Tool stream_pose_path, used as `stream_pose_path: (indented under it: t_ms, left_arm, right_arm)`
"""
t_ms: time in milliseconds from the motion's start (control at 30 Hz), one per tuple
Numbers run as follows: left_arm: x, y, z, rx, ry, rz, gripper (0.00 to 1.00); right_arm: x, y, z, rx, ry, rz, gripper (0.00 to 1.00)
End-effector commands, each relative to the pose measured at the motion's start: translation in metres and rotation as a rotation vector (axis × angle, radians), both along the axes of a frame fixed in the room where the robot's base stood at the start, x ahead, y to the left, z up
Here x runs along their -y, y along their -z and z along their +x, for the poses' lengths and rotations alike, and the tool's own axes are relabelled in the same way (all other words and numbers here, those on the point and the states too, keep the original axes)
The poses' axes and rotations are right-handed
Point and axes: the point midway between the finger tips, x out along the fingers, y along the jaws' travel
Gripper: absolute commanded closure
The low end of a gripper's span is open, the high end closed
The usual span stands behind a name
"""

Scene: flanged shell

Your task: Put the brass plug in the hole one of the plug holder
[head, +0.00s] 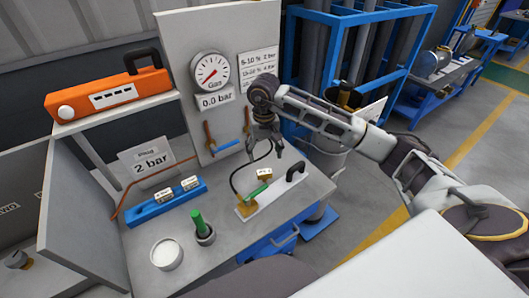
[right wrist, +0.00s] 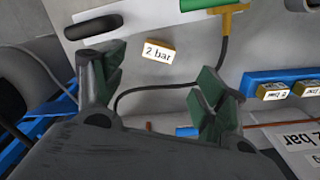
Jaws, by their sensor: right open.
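My left gripper is out of view.
A brass fitting (head: 246,209) with a green handle and a dark hose sits on the white plate (head: 272,197), near a black handle (head: 295,168). A dark cup with a green rod (head: 199,222) and a white round pot (head: 166,254) stand in front. A gauge panel (head: 225,85) rises behind.

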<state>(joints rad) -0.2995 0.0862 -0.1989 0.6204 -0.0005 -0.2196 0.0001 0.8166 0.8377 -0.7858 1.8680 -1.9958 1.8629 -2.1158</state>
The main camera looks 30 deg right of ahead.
Motion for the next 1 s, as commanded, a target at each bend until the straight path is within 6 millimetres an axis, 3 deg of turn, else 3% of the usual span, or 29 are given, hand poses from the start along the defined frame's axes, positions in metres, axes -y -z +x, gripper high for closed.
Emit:
stream_pose_path:
  t_ms: [167, 333, 567, 1000]
  left_arm:
    - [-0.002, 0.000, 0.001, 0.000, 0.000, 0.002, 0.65]
    - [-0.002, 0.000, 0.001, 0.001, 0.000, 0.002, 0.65]
    - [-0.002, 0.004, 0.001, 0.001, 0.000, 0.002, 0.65]
    - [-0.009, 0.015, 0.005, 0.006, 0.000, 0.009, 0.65]
  right_arm:
    - [0.000, 0.000, 0.000, 0.000, 0.000, 0.000, 0.28]
    - [0.000, 0.000, 0.000, 0.000, 0.010, 0.000, 0.48]
    - [0.001, -0.001, 0.001, 0.002, 0.102, 0.001, 0.48]
    - [0.003, -0.005, 0.002, 0.003, 0.478, 0.001, 0.48]
